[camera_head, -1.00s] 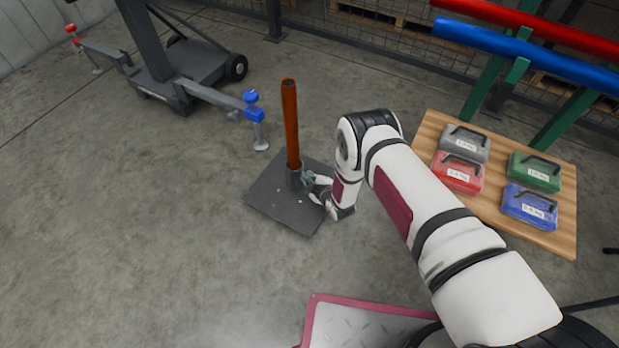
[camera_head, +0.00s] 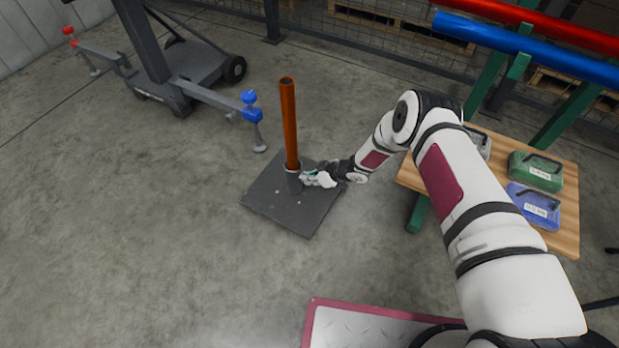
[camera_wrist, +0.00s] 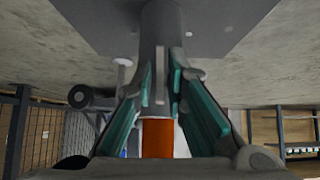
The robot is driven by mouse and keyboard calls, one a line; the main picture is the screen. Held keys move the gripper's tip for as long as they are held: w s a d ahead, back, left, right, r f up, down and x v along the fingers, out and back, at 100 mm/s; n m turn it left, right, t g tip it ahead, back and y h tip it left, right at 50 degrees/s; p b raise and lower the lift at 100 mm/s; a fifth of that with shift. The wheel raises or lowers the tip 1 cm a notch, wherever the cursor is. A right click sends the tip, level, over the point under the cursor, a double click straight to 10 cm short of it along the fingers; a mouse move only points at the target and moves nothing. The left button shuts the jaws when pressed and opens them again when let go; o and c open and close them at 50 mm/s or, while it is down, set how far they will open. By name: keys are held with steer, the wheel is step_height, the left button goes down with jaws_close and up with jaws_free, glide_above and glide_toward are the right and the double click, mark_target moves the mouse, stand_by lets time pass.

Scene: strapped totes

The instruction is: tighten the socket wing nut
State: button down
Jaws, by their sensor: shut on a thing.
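An orange pole (camera_head: 289,125) stands upright in a grey socket (camera_head: 293,182) on a dark square base plate (camera_head: 285,212). My gripper (camera_head: 308,179) is at the right side of the socket, low above the plate. In the wrist view the picture is upside down, with the socket (camera_wrist: 160,25) above and the orange pole (camera_wrist: 158,138) below. There the teal-padded fingers of my gripper (camera_wrist: 161,82) are on both sides of a thin light-grey upright piece, apparently the wing nut (camera_wrist: 159,75), and are shut on it. The nut is too small to make out in the head view.
A wooden table (camera_head: 565,235) at the right carries a green weight case (camera_head: 536,172) and a blue one (camera_head: 534,206); my arm covers part of it. A wheeled stand (camera_head: 190,75) with a blue-topped outrigger (camera_head: 250,105) is behind left. Floor left of the plate is clear.

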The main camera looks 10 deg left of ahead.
steer(key=g, duration=0.1)
steer(key=m+g+y, duration=0.1)
steer(key=m+g, duration=0.1)
steer(key=shift+w+f+g+y, duration=0.1)
steer(key=shift+w+g+y, duration=0.15)
steer(key=shift+g+y, duration=0.15)
steer(key=shift+w+m+g, duration=0.1)
steer(key=shift+m+g, duration=0.2)
stand_by(0.7)
steer(key=c, duration=1.8)
jaws_free()
steer(key=shift+o, duration=0.2)
steer(key=v, duration=1.2)
steer(key=shift+d+f, duration=0.1)
